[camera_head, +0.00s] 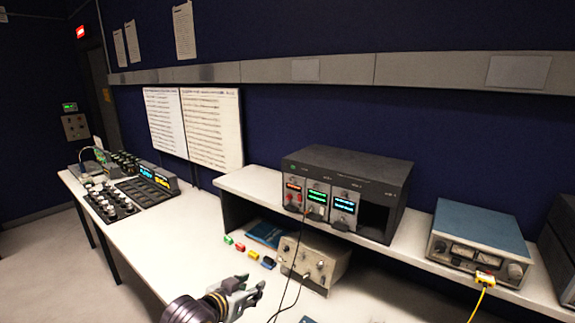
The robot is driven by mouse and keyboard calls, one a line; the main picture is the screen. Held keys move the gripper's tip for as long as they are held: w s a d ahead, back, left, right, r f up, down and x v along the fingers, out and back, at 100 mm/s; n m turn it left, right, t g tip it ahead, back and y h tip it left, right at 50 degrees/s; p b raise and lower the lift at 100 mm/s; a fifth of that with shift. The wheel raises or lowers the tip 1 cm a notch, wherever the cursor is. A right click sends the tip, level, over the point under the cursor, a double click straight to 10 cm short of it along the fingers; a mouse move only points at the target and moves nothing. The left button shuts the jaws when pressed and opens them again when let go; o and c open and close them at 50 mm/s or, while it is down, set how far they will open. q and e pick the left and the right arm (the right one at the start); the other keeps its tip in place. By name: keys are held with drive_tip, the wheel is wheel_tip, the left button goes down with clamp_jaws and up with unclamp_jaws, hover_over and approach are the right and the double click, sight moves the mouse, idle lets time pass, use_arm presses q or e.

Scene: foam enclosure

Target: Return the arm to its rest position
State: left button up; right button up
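My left gripper (252,284) is in the camera_head view at the bottom centre, over the white bench (150,232). Its two fingers point up and to the right, with a gap between the tips and nothing held. Its dark round wrist shows at the bottom edge. The rest of that arm is out of the picture. My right gripper is not in view.
Small coloured blocks (240,247) lie beyond the gripper. A beige instrument box (314,262) with black cables stands to its right. A raised shelf (245,183) carries a dark rack unit (350,170) and a blue-topped meter (480,228). Control panels (108,203) stand at left.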

use_arm(q)
drive_tip(key=s+a+f+n+g+y, duration=0.1)
drive_tip(key=s+a+f+g+y, duration=0.1)
drive_tip(key=s+a+f, duration=0.45)
drive_tip(key=s+a+f+n+g+y, duration=0.1)
drive_tip(key=s+f+g, duration=0.25)
drive_tip(key=s, duration=0.55)
drive_tip(key=s+a+f+n+g+y, duration=0.1)
drive_tip(key=s+a+f+g+y, duration=0.1)
drive_tip(key=s+a+f, duration=0.45)
drive_tip(key=s+d+f+g+b, duration=0.1)
drive_tip(key=s+f, duration=0.1)
drive_tip(key=f, duration=1.5)
drive_tip(key=s+d+f+b, duration=0.1)
drive_tip(key=s+f, duration=0.1)
drive_tip(key=f, duration=1.4)
drive_tip(key=s+a+f, duration=0.2)
drive_tip(key=s+f, duration=0.9)
drive_tip(key=s+a+f+g+b, duration=0.1)
drive_tip(key=s+a+f, duration=0.1)
drive_tip(key=s+f, duration=0.9)
drive_tip(key=shift+a, duration=0.1)
